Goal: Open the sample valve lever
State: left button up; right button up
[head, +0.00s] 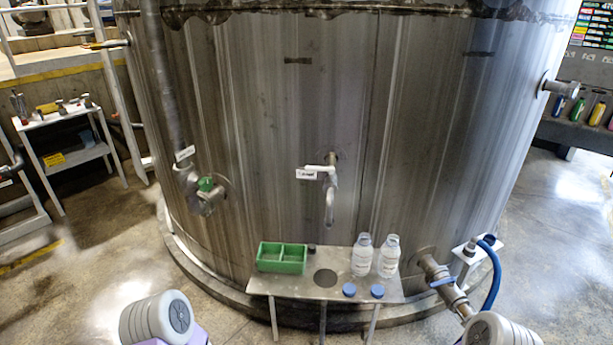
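The sample valve (329,188) sticks out from the middle of a large steel tank, with its curved spout hanging down. A small white lever (319,168) lies roughly horizontal across its top, beside a white tag (306,175). I cannot tell from this view how the lever's angle relates to the valve's flow. Neither of my grippers is in view; only grey and purple parts of my arms show at the bottom edge, apart from the valve.
A steel shelf (345,290) below the valve holds a green divided tray (282,257), two clear bottles (362,255) and two blue caps (349,290). Another valve with a green knob (206,184) is at left. A pipe with a blue hose (493,278) is at lower right.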

aim_at(331, 170)
jog(key=u, duration=0.05)
jog(key=k, duration=0.5)
jog(key=z, duration=1.25)
jog(key=i, duration=0.6)
jog(key=u, duration=1.05)
